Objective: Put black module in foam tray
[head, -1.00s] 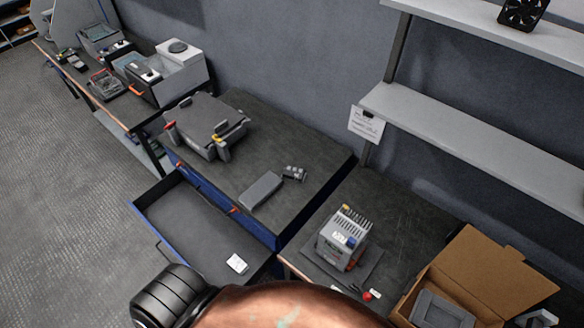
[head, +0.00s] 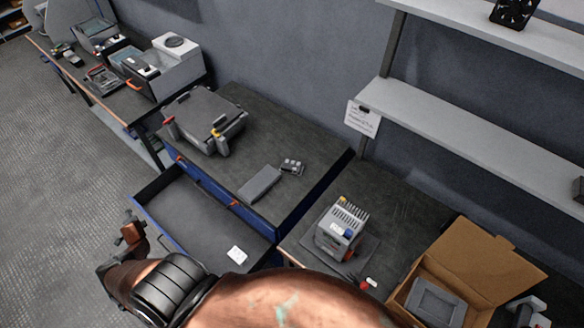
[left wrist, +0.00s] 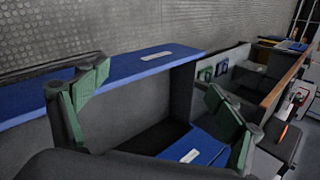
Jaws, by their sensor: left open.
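A flat dark grey block (head: 260,184) lies on the middle workbench, near its front edge; it is the likeliest black module, but I cannot be sure. A grey tray-like insert (head: 434,304), probably the foam tray, sits inside an open cardboard box (head: 478,262) at lower right. My left gripper (head: 118,248) is at the left of the pulled-out drawer in the head view, well away from the block. In the left wrist view, its two green-tinted fingers (left wrist: 158,105) are wide apart with nothing between them. My right gripper is not identifiable.
The open drawer (head: 190,217) holds a white card (head: 236,254). A grey case (head: 205,120) and a small dark part (head: 292,166) share the bench. A finned grey device (head: 340,228) stands on the right bench. Shelves (head: 470,135) are above; a fan (head: 514,12) is on top.

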